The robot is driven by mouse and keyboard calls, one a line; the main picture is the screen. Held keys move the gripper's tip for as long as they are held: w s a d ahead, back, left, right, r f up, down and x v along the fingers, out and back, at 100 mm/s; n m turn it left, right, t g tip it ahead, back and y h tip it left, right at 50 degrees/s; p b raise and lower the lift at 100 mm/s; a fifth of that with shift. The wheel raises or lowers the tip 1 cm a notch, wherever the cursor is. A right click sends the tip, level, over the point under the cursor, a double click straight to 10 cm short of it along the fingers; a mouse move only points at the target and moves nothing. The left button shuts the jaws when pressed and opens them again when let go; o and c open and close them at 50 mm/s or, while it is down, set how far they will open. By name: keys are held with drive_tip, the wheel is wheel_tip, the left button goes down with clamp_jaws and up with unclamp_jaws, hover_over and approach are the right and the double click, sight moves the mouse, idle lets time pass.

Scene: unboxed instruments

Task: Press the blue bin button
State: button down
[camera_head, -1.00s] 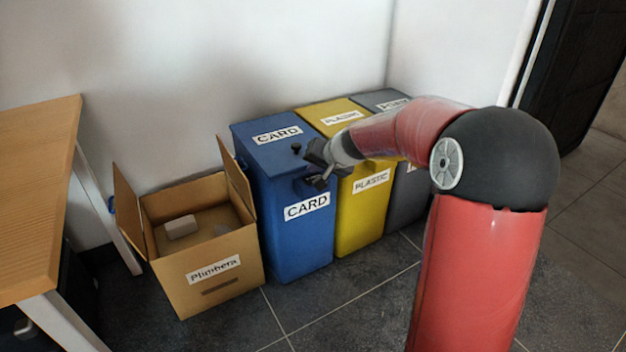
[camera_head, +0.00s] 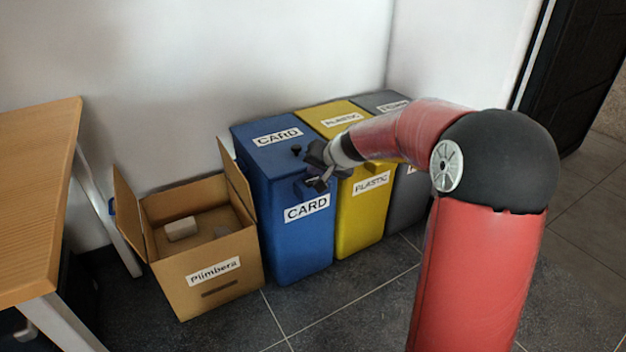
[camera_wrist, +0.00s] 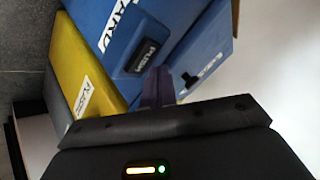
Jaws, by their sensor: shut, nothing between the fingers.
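The blue bin (camera_head: 275,215) carries CARD labels on its lid and front and stands beside the yellow bin. In the wrist view, its dark button (camera_wrist: 146,56), marked PUSH, shows on the blue bin (camera_wrist: 168,25) below the CARD label. My gripper (camera_head: 319,182) is at the upper front of the blue bin, near its right edge, and partly covers the button area in the head view. In the wrist view, my gripper's fingers (camera_wrist: 156,86) are shut and empty, close beside the button. I cannot tell whether they touch it.
The yellow PLASTIC bin (camera_head: 358,215) and a grey bin (camera_head: 407,195) stand to the right. An open cardboard box (camera_head: 212,285) is on the floor at left, near a wooden table (camera_head: 40,180). A small black knob (camera_head: 296,149) stands on the blue lid. Floor in front is clear.

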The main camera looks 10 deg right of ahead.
drive_tip(key=shift+f, duration=0.1)
idle(0.7)
drive_tip(key=shift+f, duration=0.35)
drive_tip(key=shift+f, duration=0.4)
idle(0.6)
drive_tip(key=shift+r, duration=0.1)
drive_tip(key=shift+r+p, duration=0.45)
drive_tip(key=shift+r, duration=0.3)
wheel_tip(320, 180, up, 5)
drive_tip(key=p, duration=0.3)
idle(0.3)
idle(0.5)
